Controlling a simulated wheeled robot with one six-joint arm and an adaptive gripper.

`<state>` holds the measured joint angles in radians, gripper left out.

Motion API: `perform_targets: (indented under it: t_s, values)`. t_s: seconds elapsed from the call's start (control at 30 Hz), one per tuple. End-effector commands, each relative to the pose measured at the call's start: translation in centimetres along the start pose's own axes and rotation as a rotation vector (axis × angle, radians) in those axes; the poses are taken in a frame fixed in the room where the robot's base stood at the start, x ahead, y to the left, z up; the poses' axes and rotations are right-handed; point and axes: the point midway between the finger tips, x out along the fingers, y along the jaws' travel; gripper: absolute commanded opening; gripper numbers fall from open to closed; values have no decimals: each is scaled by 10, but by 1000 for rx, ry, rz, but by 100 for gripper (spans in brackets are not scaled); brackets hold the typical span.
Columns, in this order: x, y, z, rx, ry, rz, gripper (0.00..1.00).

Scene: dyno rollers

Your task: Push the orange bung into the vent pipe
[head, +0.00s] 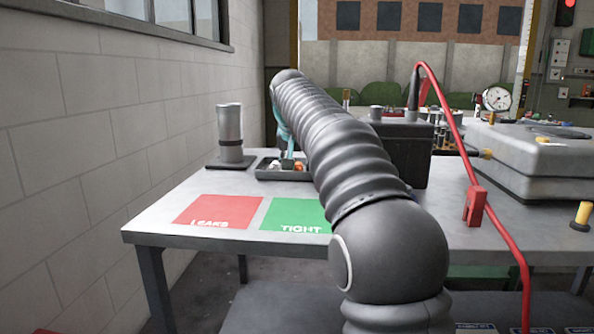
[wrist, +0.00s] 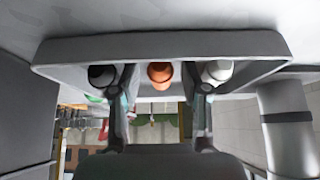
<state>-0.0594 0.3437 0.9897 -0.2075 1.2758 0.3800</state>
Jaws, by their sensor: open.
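The orange bung (wrist: 160,73) stands in the dark grey tray (wrist: 160,45) in the wrist view. A black bung (wrist: 101,75) and a white bung (wrist: 217,71) stand on either side of it. My gripper (wrist: 160,92) is open, one finger on each side of the orange bung, with gaps between the fingers and the bung. In the head view my gripper's teal finger shows over the tray (head: 262,175), partly hidden by my arm. I cannot tell for sure which part is the vent pipe.
A metal cylinder on a dark base (head: 229,133) stands left of the tray. A red LEAKS mat (head: 215,211) and green TIGHT mat (head: 292,215) lie in front. A dark box (head: 408,152), red hose (head: 480,160) and grey tank (head: 535,160) are to the right. A wall borders the left.

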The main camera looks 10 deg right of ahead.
Motion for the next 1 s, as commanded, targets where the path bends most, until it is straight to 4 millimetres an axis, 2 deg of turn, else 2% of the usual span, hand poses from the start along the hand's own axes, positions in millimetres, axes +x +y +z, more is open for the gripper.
perform_targets:
  t_s: [0.13,0.17,0.3,0.33,0.57,1.0]
  values:
    - [0,0,0,0,0,0,46]
    - [0,0,0,0,0,0,41]
    - [0,0,0,0,0,0,6]
    - [0,0,0,0,0,0,0]
    - [-2,0,-1,0,0,0,0]
    - [-16,0,-10,0,0,0,0]
